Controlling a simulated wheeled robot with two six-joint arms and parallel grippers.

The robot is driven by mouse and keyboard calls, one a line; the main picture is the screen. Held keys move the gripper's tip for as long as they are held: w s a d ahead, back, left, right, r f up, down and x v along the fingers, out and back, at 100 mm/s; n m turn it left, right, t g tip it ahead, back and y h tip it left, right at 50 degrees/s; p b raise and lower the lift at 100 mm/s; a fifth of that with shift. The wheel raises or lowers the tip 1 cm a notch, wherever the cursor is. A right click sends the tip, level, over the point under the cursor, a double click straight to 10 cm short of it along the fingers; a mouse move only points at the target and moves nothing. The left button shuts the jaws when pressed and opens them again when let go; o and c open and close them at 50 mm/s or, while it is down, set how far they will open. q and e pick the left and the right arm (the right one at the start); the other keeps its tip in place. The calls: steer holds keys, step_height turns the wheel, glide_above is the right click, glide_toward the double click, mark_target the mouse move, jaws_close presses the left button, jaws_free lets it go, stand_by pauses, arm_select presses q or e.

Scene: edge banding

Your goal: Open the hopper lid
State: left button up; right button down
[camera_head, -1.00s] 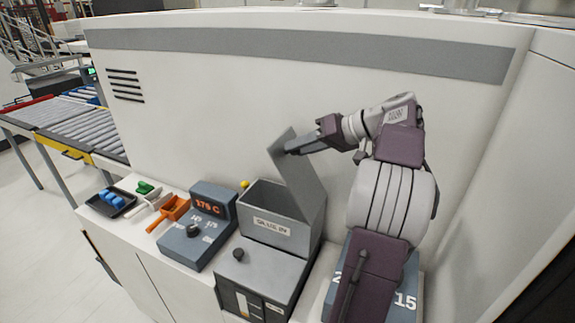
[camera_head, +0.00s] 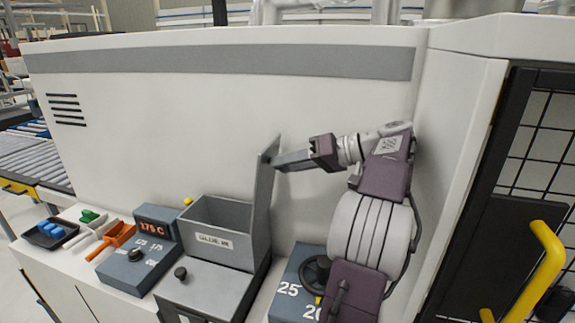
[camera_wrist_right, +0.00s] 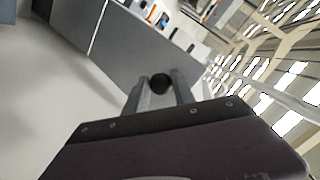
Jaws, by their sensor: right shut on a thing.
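The grey hopper lid (camera_head: 262,205) stands nearly upright along the right side of the open hopper box (camera_head: 222,246), labelled GLUE. My right gripper (camera_head: 278,163) reaches in from the right at the lid's upper end. In the right wrist view, its two fingers (camera_wrist_right: 161,88) are closed around a round black knob (camera_wrist_right: 160,83) on the grey lid panel (camera_wrist_right: 145,52). The hopper's inside shows from above. My left gripper is in neither view.
A control box (camera_head: 140,262) reading 175 C stands left of the hopper. An orange scoop (camera_head: 118,236) and a black tray (camera_head: 50,233) with blue pieces lie further left. A blue-grey numbered box (camera_head: 290,290) is at right. The white machine wall (camera_head: 150,130) rises behind.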

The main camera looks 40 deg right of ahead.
steer(key=shift+s+d+f, duration=0.15)
steer(key=shift+s+f, duration=0.1)
steer(key=shift+f, duration=0.2)
steer(key=c, duration=1.3)
jaws_free()
steer(key=shift+c, duration=0.2)
steer(key=shift+o, duration=1.4)
steer(key=shift+w, duration=0.2)
steer(key=shift+r, duration=0.1)
steer(key=shift+w+d, duration=0.1)
